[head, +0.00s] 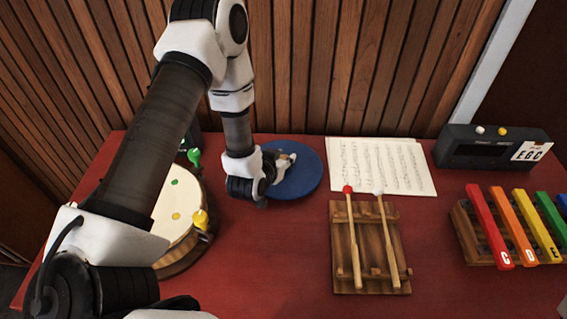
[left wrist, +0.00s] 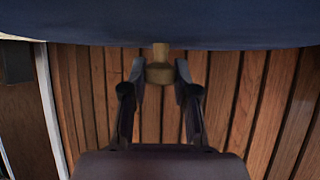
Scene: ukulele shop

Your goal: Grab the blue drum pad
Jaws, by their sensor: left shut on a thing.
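The blue drum pad (head: 308,178) is a flat round disc at the back of the red table, left of the sheet music. My left gripper (head: 278,166) is over its left part and is shut on it. In the left wrist view, the pad (left wrist: 160,22) fills the top edge. A wooden knob (left wrist: 160,73) juts from the pad between the two fingers of my left gripper (left wrist: 159,82). I cannot tell whether the pad touches the table. My right gripper is not in view.
A round drum (head: 175,207) with coloured pegs stands left, partly behind my arm. Sheet music (head: 385,165), a wooden rack with two mallets (head: 368,245), a dark device (head: 490,148) and a coloured xylophone (head: 520,225) lie to the right. Red table (head: 270,260) is clear in front of the pad.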

